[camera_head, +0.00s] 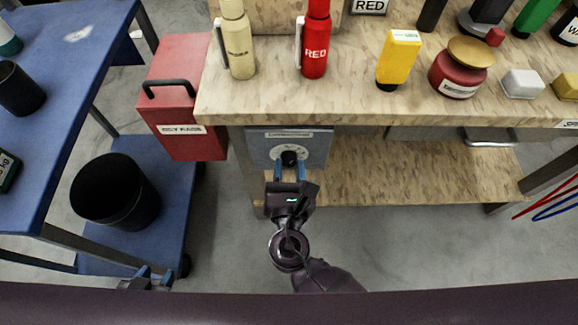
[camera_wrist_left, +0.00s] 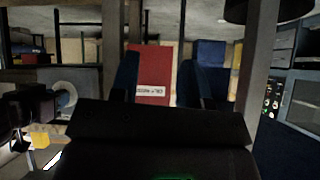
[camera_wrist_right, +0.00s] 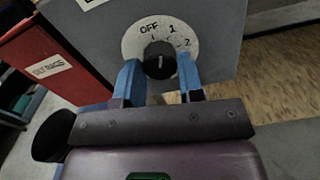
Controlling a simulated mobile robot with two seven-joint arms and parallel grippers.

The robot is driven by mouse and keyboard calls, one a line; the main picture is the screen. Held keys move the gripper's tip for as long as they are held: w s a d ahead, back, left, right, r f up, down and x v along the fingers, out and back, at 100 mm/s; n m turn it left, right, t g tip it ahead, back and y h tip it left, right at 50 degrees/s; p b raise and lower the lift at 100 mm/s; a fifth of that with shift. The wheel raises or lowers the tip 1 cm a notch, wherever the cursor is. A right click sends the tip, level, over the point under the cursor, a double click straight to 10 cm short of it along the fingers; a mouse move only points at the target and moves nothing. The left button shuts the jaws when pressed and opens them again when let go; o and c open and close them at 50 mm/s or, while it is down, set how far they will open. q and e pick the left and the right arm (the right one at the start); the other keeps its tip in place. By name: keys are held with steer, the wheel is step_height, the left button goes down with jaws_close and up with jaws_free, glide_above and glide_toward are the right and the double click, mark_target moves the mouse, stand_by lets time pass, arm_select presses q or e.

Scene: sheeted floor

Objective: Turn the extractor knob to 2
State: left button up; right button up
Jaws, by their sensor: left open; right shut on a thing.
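The extractor knob is a black knob (camera_wrist_right: 160,62) on a round white dial (camera_wrist_right: 133,42) marked OFF, 1 and 2. The dial is on a grey box (camera_head: 258,150) under the worktop's front edge. My right gripper (camera_head: 290,170) is shut on the knob, with its blue fingers (camera_wrist_right: 160,85) on either side of it. A white mark on the knob points roughly upward in the right wrist view; which label it meets is unclear. My left gripper (camera_head: 152,275) is low at the bottom left, open and empty; its fingers also show in the left wrist view (camera_wrist_left: 157,80).
A black bin (camera_head: 115,190) stands on the blue cart's lower shelf. Bottles and jars stand on the worktop (camera_head: 350,95) above. A wooden lower shelf (camera_head: 400,175) lies to the right.

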steer(key=m, duration=0.3)
steer(key=shift+f+m+b, duration=0.1)
steer(key=shift+m+b, duration=0.2)
steer(key=shift+m, duration=1.1)
steer(key=shift+m+b, duration=0.65)
steer(key=shift+m, duration=0.55)
steer(key=m, duration=0.2)
steer(key=shift+m+b, duration=0.3)
steer(key=shift+b, duration=0.1)
arm_select(q)
steer(key=shift+w+d+f+m, duration=0.2)
steer(key=shift+w+d+m, duration=0.1)
steer(key=shift+w+m, duration=0.25)
arm_select(e)
steer(key=shift+m, duration=0.3)
arm_select(q)
steer(key=shift+s, duration=0.1)
arm_select(e)
steer(key=o, duration=0.9)
